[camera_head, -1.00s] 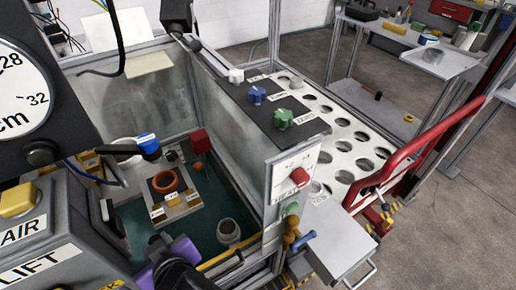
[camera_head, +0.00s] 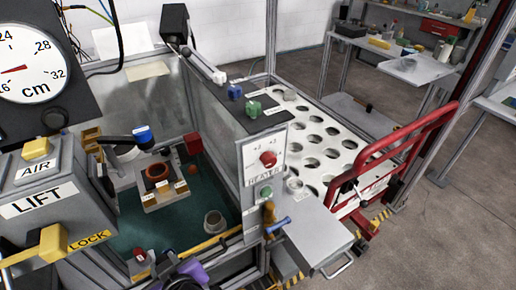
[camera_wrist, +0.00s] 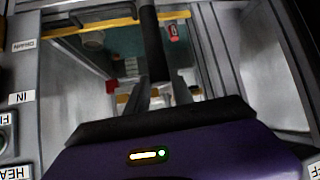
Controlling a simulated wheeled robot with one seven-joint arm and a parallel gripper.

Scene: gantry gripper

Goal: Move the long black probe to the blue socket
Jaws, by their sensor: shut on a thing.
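My gripper (camera_wrist: 161,92) shows in the wrist view with its two grey fingers closed around a long black probe (camera_wrist: 150,38), which runs up out of the picture. In the head view only a purple part of my gripper (camera_head: 191,271) shows at the bottom edge, and its fingertips are hidden. I cannot tell for sure which blue part is the blue socket. A blue knob-like piece (camera_head: 235,91) stands on the dark panel beside the tank. A blue cap (camera_head: 142,134) sits at the end of a black arm over the tank. The probe's far end is out of view.
A red handrail (camera_head: 390,140) and a grey shelf (camera_head: 315,232) stand right.

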